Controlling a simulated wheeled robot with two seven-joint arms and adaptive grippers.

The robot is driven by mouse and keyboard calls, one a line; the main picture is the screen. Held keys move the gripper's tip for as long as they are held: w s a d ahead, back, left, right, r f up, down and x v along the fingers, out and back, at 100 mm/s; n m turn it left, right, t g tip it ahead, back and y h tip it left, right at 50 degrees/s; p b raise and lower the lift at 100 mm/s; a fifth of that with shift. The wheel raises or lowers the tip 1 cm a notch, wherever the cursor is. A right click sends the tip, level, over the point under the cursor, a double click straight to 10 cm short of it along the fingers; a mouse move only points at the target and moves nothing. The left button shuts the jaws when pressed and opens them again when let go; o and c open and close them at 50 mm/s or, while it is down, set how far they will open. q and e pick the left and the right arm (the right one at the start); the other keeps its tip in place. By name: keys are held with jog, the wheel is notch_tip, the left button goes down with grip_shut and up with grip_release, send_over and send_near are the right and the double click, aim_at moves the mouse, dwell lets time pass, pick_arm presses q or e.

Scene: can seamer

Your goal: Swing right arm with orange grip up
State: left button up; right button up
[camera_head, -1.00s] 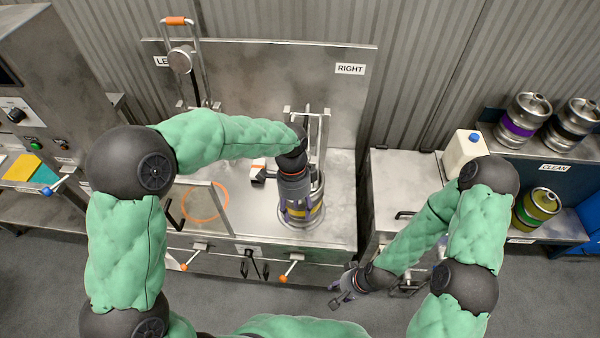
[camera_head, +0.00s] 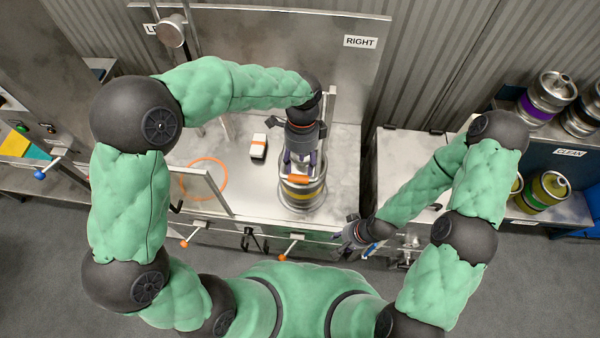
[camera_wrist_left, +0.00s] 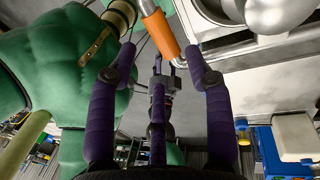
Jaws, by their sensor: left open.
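The orange grip (camera_head: 299,179) of the right swing arm lies low, over the top of the keg with a yellow band (camera_head: 302,195) on the right side of the bench. My left gripper (camera_head: 300,160) is open just behind and above the grip. In the left wrist view, the orange grip (camera_wrist_left: 160,35) on its metal rod shows between and beyond the spread purple fingertips; I cannot tell if they touch it. Most of the swing arm is hidden behind my left gripper and forearm. My right gripper (camera_head: 360,240) is low in front of the bench, its fingers unclear.
The plate marked RIGHT (camera_head: 360,42) stands behind the bench. A white and orange block (camera_head: 258,146) lies left of the keg. An orange ring mark (camera_head: 205,180) is on the left side. Orange-tipped levers (camera_head: 284,256) stick out in front. More kegs (camera_head: 547,95) stand at right.

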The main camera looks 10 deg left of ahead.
aim_at(300, 178)
pick_arm(q)
jog(key=shift+s+f, duration=0.25)
jog(key=shift+f, duration=1.1)
jog(key=shift+s+f, duration=0.25)
jog(key=shift+f, duration=1.05)
jog(key=shift+c, duration=0.3)
grip_shut()
